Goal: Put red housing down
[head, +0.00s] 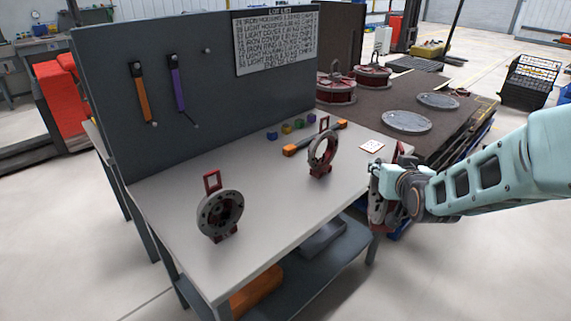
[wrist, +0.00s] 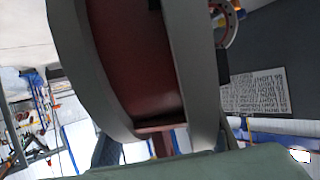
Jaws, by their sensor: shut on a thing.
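My gripper (head: 382,190) is shut on the red housing, just off the right end of the workbench (head: 270,205). In the head view the housing is mostly hidden by my gripper and arm, with a grey and red edge (head: 376,213) showing below. In the wrist view the red housing (wrist: 135,60) fills the middle, a dark red curved body between grey rims. Two grey ring-shaped parts with red stands stand upright on the bench, one near the front left (head: 220,213) and one farther back at the middle (head: 322,155).
An orange-handled tool (head: 314,138) and small coloured blocks (head: 287,128) lie near the back panel (head: 195,90). A white marked card (head: 371,146) lies at the right end. The bench top between the two rings is clear. A dark table (head: 440,138) with round lids and red-grey assemblies stands behind.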

